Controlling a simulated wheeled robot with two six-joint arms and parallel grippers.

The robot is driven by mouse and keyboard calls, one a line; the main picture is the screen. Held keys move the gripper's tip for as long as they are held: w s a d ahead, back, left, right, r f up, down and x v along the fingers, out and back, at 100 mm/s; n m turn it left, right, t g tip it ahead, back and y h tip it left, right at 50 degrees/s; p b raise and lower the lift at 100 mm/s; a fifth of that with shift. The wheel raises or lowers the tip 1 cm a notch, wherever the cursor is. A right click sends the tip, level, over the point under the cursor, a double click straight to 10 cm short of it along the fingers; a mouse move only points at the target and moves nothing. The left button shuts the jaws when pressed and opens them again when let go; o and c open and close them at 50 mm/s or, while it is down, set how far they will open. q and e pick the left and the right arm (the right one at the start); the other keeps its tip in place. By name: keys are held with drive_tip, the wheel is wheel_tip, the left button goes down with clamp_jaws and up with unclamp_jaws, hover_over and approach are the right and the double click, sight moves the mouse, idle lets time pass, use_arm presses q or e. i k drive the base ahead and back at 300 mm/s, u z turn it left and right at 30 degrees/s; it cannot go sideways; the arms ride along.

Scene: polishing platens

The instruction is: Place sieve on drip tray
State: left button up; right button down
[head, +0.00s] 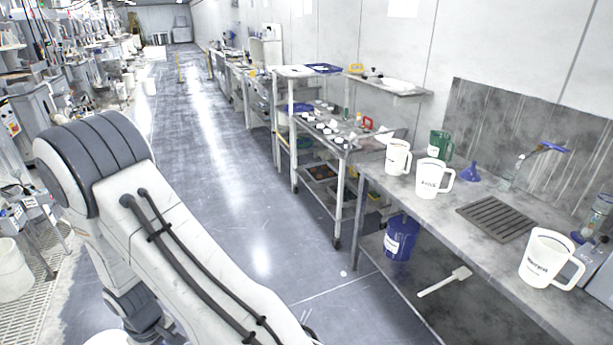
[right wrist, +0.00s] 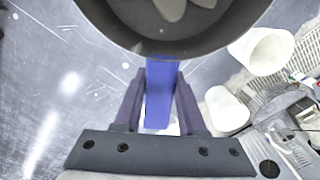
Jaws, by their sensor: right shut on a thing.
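The sieve shows in the right wrist view as a dark round pan at the top edge with a blue handle (right wrist: 162,90). Its far part is cut off by the frame, and two pale shapes show inside it. My right gripper (right wrist: 160,88) is shut on the blue handle and holds it well above the floor. The drip tray (head: 496,218) is a dark grey slatted plate lying on the right-hand bench in the head view, with nothing on it. Neither gripper shows in the head view, and my left gripper is out of sight.
White jugs (head: 429,179) and a green jug (head: 440,146) stand left of the tray on the bench (head: 410,208). Another white jug (head: 548,258) stands on its near right side. A blue funnel (head: 470,173) is behind. The aisle floor (head: 240,215) is clear.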

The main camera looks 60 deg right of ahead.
sight(497, 216)
drive_tip(key=z, duration=1.85)
drive_tip(key=i, duration=0.9)
drive_tip(key=z, duration=1.05)
drive_tip(key=i, duration=1.25)
drive_tip(key=z, duration=0.2)
